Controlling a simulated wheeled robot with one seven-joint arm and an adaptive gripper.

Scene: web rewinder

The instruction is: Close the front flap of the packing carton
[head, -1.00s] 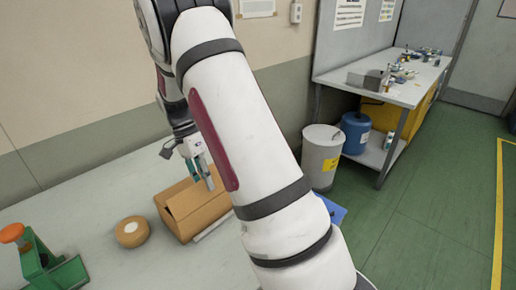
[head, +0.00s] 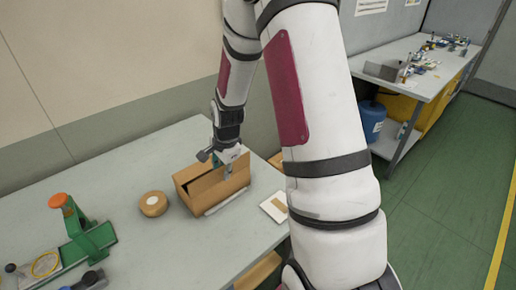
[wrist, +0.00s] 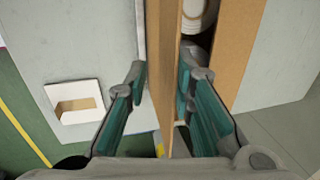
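The packing carton (head: 205,192) is a brown cardboard box on the grey table, with a dark gap open along its top. In the wrist view its front flap (wrist: 166,60) runs edge-on between my fingers, apparently standing upright. Through the gap beside it I see a white round item (wrist: 198,15) inside. My gripper (head: 229,168) is at the carton's right end, pointing down. In the wrist view my gripper (wrist: 163,100) is open, one teal-padded finger on each side of the flap. The right finger is over the carton's opening. Whether a pad touches the flap is unclear.
A tan tape roll (head: 153,204) lies left of the carton, and a green dispenser (head: 88,240) with an orange knob stands further left. A white tray-like item (head: 274,207) lies to the right. A thin white strip (head: 226,202) lies along the carton's front. Bare table (head: 190,250) lies in front.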

